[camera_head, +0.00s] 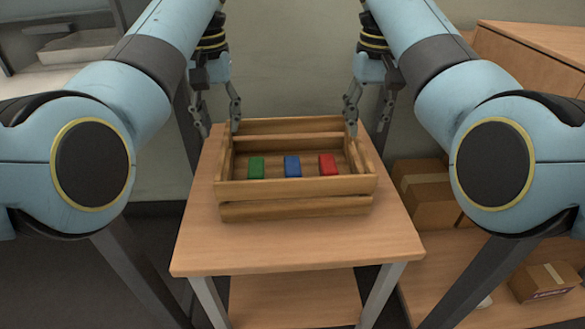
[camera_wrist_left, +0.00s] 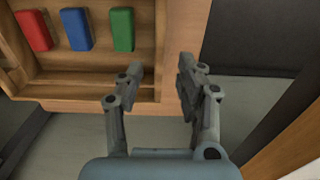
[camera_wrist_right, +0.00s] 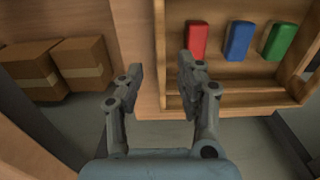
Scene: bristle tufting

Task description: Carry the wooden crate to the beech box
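The wooden crate (camera_head: 296,186) stands on a small wooden table and holds a green, a blue and a red block. My left gripper (camera_head: 218,118) is open at the crate's left wall. In the left wrist view its fingers (camera_wrist_left: 160,80) straddle that wall with gaps visible. My right gripper (camera_head: 366,115) is open at the right wall. In the right wrist view its fingers (camera_wrist_right: 160,78) are spread either side of that wall. A large light-wood box-like piece (camera_head: 530,62) stands at the back right; I cannot tell whether it is the beech box.
The table (camera_head: 300,246) has bare top in front of the crate. Cardboard boxes (camera_head: 428,203) sit on a low wooden shelf to the right, with another carton (camera_head: 543,282) nearer. A pale wall is behind the table. A white tray (camera_head: 78,46) is at far left.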

